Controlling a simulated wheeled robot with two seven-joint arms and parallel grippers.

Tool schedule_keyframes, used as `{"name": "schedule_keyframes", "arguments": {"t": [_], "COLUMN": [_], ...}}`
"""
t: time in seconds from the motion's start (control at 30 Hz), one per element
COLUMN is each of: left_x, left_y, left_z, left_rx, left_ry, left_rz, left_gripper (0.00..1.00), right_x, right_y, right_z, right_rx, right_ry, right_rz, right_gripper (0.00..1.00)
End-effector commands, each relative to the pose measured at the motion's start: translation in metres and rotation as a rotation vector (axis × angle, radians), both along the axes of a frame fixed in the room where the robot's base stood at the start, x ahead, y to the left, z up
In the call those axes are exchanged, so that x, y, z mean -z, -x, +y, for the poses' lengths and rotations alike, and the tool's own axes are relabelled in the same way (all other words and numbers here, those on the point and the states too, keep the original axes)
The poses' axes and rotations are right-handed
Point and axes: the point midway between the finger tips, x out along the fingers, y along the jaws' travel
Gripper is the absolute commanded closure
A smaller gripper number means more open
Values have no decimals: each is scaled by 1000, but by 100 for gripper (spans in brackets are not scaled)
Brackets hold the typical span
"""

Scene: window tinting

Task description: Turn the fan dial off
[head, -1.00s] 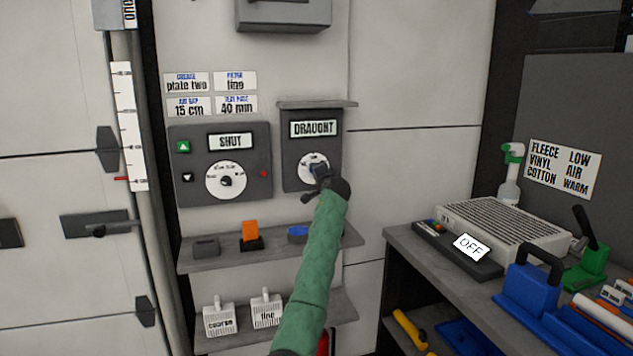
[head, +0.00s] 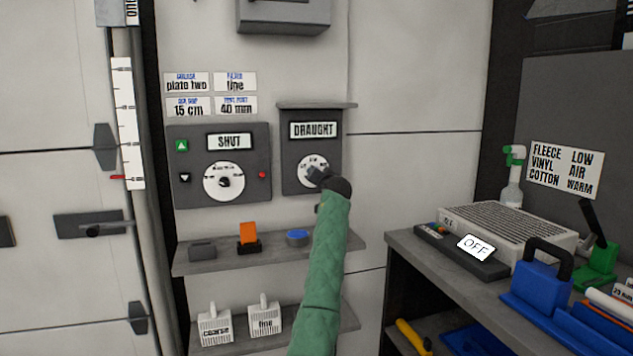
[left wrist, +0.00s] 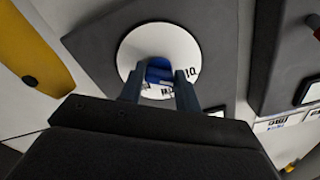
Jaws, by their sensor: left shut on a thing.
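The fan dial is a white round dial (head: 306,164) on the dark grey panel (head: 292,182) labelled DRAUGHT. My left gripper (head: 318,176) is at the dial, its arm coming up from below in a green sleeve. In the left wrist view, the dial's white disc (left wrist: 128,55) shows with a blue knob (left wrist: 158,70) at its middle. The two fingers of my left gripper (left wrist: 160,80) are closed on either side of that knob. The gripper hides part of the dial face, so I cannot read its setting. My right gripper is not in view.
A panel (head: 193,193) reading SHUT, with its own dial, is left of the draught panel. A shelf (head: 215,262) below holds small items.

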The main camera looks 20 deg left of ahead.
Motion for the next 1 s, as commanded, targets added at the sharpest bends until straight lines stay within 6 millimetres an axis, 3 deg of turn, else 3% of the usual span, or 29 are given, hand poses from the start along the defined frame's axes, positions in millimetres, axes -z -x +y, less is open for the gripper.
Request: {"name": "schedule_keyframes", "arguments": {"t": [0.03,0.7,0.73,0.83,1.0], "left_x": [7,5,5,5,3], "left_y": [0,-1,-1,-1,0], "left_z": [0,0,0,0,0], "left_rx": [-1,-1,-1,0,0], "left_ry": [17,68,68,68,67], "left_rz": [-3,-38,-38,-39,-41], "left_gripper": [90,90,65,46,45], "right_x": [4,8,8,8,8], "right_y": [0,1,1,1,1], "right_z": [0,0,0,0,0], "right_rx": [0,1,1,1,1], "right_ry": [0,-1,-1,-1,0], "right_rz": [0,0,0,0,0], "right_gripper": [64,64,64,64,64]}}
